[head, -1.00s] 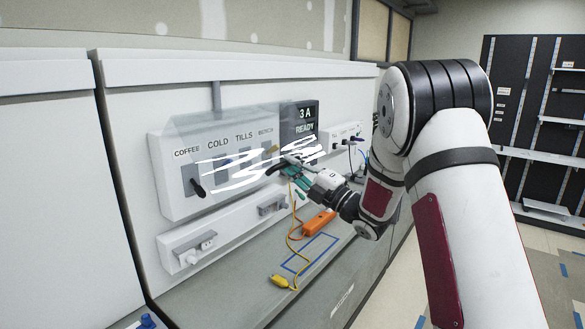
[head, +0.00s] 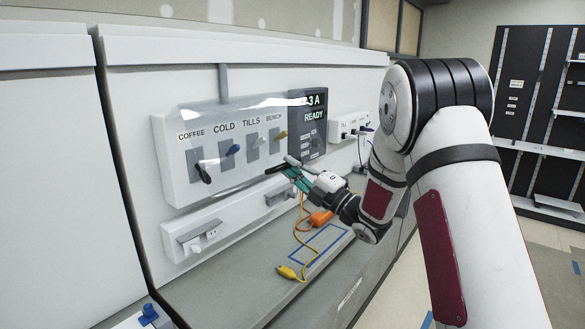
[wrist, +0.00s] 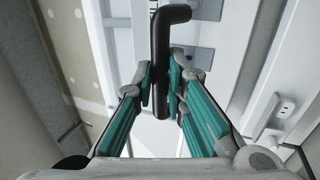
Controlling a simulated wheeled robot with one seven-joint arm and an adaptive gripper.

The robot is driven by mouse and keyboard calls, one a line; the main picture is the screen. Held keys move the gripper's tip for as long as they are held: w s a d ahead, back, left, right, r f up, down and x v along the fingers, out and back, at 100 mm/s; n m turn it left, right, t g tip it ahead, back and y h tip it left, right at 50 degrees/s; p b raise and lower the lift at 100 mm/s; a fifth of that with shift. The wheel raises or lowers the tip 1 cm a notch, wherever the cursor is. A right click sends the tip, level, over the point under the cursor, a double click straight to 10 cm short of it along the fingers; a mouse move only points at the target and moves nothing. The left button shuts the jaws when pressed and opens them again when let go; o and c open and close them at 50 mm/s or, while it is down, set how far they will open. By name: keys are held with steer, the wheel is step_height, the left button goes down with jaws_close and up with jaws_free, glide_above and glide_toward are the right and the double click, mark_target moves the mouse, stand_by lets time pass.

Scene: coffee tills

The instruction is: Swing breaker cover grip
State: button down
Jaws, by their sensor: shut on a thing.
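The clear breaker cover (head: 243,104) spans the front of the white breaker panel (head: 173,185) in the head view. Its black grip (head: 275,169) is at the lower right of the panel. My gripper (head: 289,168) is there, with its teal fingers at the grip. In the wrist view the grip is a black bent rod (wrist: 161,55) between the two fingers of my gripper (wrist: 162,88), which are shut on it. Behind the cover are the COFFEE switch (head: 202,172), COLD switch (head: 232,150), TILLS switch (head: 253,141) and BENCH switch (head: 281,135). I cannot tell the cover's exact angle.
A dark display (head: 312,112) reads "3 A READY" right of the panel. A socket strip (head: 228,222) runs below. An orange block (head: 320,217) and a yellow plug (head: 288,272) on a cord lie on the grey counter, near a blue outlined rectangle (head: 318,244).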

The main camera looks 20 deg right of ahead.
steer(key=w+f+b, duration=0.1)
steer(key=w+a+f+b, duration=0.1)
steer(key=f, duration=0.1)
steer(key=w+a+f+b, duration=0.1)
steer(key=shift+a+f+b, duration=0.15)
steer(key=shift+b, duration=0.25)
steer(key=w+a+f+b, duration=0.1)
steer(key=b, duration=0.1)
steer(key=w+a+f+b, duration=0.1)
steer(key=w, duration=0.1)
steer(key=shift+w+a+f+b, duration=0.1)
steer(key=shift+a+f+b, duration=0.05)
steer(key=shift+f+b, duration=0.2)
steer(key=c, duration=1.5)
jaws_free()
steer(key=shift+r, duration=0.2)
steer(key=shift+c, duration=0.2)
